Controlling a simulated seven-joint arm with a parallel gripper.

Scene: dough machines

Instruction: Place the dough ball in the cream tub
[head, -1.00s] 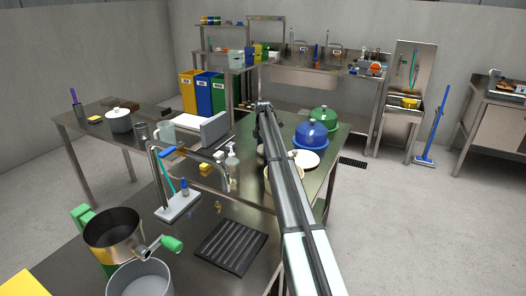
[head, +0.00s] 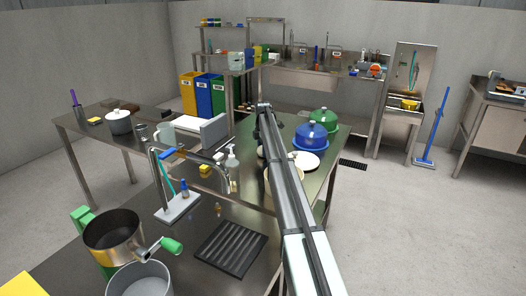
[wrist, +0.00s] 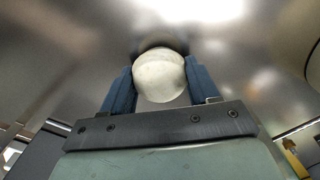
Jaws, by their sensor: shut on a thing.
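In the wrist view my gripper (wrist: 160,85) has its two blue fingers shut on the dough ball (wrist: 160,78). The ball is round and off-white, held between the fingers with steel behind it and a dark round shadow just above it in the picture. In the head view a cream tub (head: 299,173) stands on the steel table, and my arm covers most of it. My gripper and the dough ball are hidden behind the arm there. The tub cannot be made out in the wrist view, so the ball's height over it cannot be told.
A white plate (head: 306,161), a blue dome (head: 311,135) and a green dome (head: 323,120) stand right of my arm. A black ridged mat (head: 230,250) lies in front.

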